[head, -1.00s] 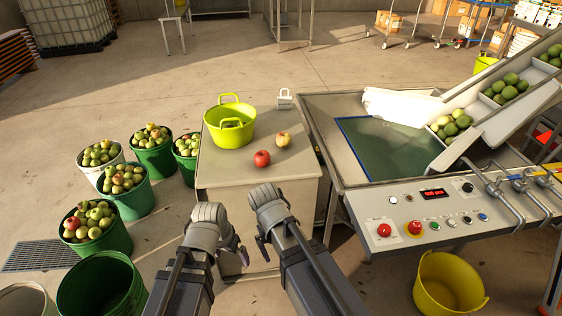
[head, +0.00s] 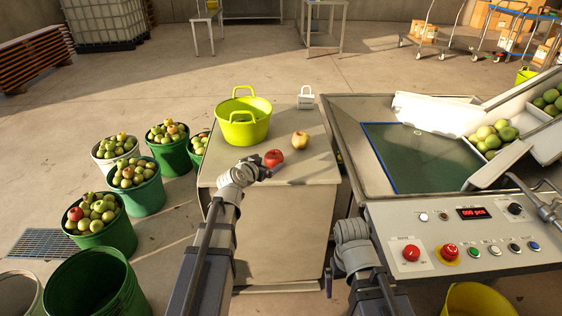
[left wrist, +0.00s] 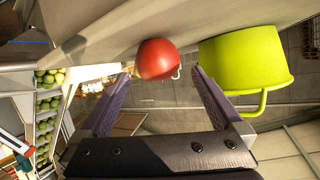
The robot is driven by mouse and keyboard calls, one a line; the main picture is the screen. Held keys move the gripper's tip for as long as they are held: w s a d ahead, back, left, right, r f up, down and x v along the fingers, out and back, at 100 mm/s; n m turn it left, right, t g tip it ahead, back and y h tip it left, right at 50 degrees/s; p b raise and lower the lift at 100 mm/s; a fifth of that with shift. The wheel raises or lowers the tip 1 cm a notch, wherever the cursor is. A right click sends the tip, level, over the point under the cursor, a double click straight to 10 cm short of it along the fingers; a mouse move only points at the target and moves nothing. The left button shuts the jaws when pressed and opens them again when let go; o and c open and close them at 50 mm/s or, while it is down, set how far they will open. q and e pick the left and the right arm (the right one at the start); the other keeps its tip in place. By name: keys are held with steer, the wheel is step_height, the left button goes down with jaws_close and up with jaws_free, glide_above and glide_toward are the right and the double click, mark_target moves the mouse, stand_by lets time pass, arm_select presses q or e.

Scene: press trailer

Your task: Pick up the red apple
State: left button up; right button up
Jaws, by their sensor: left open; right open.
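The red apple (head: 273,158) sits on the grey table (head: 310,170) near its front half. My left gripper (head: 262,168) is just in front of and beside the apple, at about table-top height. In the left wrist view the apple (left wrist: 157,59) shows just beyond and between the tips of the open, empty jaws (left wrist: 160,85). I cannot tell whether any finger touches it. My right gripper (head: 328,282) is low in front of the table, right of the left arm, its fingers partly hidden.
A yellow-red apple (head: 300,140) lies right of the red one. A lime-green basket (head: 243,120) stands behind it, also in the left wrist view (left wrist: 245,60). A padlock-shaped white object (head: 306,98) is at the back. The press panel (head: 470,235) is on the right, full buckets (head: 140,190) left.

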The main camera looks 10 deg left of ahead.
mark_target(274, 160)
arm_select(q)
steer(key=shift+b+x, duration=0.3)
steer(key=shift+x, duration=0.85)
steer(key=shift+w+f+b, duration=0.2)
steer(key=shift+f+b, duration=0.1)
steer(key=b+x, duration=0.1)
steer(key=x, duration=0.1)
steer(key=b+x, duration=0.1)
steer(key=x, duration=0.1)
steer(key=shift+w+d+f, duration=0.1)
steer(key=shift+d+f, duration=0.05)
steer(key=shift+f, duration=0.25)
steer(key=shift+r, duration=0.1)
steer(key=c, duration=1.3)
step_height(274, 160, up, 10)
steer(key=p, duration=1)
